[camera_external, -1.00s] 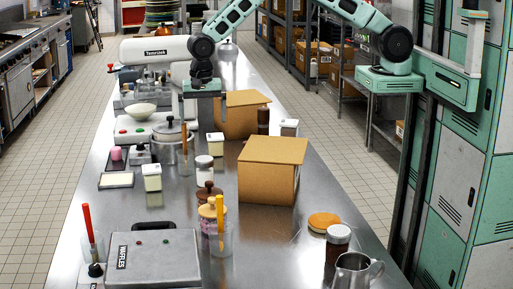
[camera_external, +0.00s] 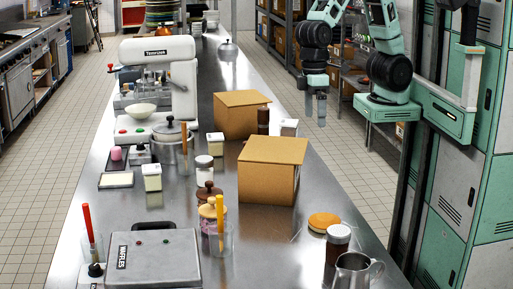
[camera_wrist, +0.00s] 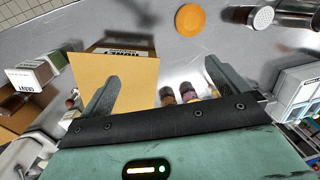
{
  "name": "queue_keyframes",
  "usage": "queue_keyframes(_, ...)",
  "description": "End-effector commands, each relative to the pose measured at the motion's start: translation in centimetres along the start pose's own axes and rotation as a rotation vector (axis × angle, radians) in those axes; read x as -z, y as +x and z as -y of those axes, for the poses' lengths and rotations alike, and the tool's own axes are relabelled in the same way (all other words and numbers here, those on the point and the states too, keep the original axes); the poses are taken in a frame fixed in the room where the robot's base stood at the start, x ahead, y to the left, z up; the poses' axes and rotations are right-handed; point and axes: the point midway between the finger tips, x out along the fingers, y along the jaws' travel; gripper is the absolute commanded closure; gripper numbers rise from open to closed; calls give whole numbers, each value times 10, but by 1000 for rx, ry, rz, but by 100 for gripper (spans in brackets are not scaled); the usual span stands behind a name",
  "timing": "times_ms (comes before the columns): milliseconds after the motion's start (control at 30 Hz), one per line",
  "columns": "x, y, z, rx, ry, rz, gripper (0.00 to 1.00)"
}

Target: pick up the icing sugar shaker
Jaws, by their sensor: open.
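A small jar with a grey lid and pale contents (camera_external: 203,168) stands upright mid-table in the external view, left of the cardboard boxes; it looks like the icing sugar shaker, but no label is readable. Another shaker, with a pale lid and dark brown contents (camera_external: 338,240), stands at the front right; its holed lid shows at the top of the wrist view (camera_wrist: 263,17).
Two cardboard boxes (camera_external: 270,180) (camera_external: 238,126) stand mid-table. A metal pitcher (camera_external: 355,272) and an orange disc (camera_external: 323,221) are near the dark shaker. Lidded jars (camera_external: 208,210), a waffle iron (camera_external: 152,258) and a mixer (camera_external: 160,52) line the left. Bare steel lies at the front centre.

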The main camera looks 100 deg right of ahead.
Motion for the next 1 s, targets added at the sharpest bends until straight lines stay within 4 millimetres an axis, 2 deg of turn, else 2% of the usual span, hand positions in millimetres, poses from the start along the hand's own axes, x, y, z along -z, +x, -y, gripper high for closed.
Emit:
queue_keyframes(33, -32, 15, -1, -8, -129, -3, 0)
queue_keyframes(100, -68, 24, -5, -17, -297, -4, 0)
queue_keyframes(200, -107, 35, -14, -32, -486, -3, 0)
queue_keyframes(300, -130, 42, -22, -43, -608, -4, 0)
queue_keyframes(400, -141, 45, -26, -49, -666, -3, 23)
queue_keyframes(867, -142, 43, -27, -50, -676, -1, 23)
queue_keyframes(1000, -141, 33, -25, -49, -674, -5, 23)
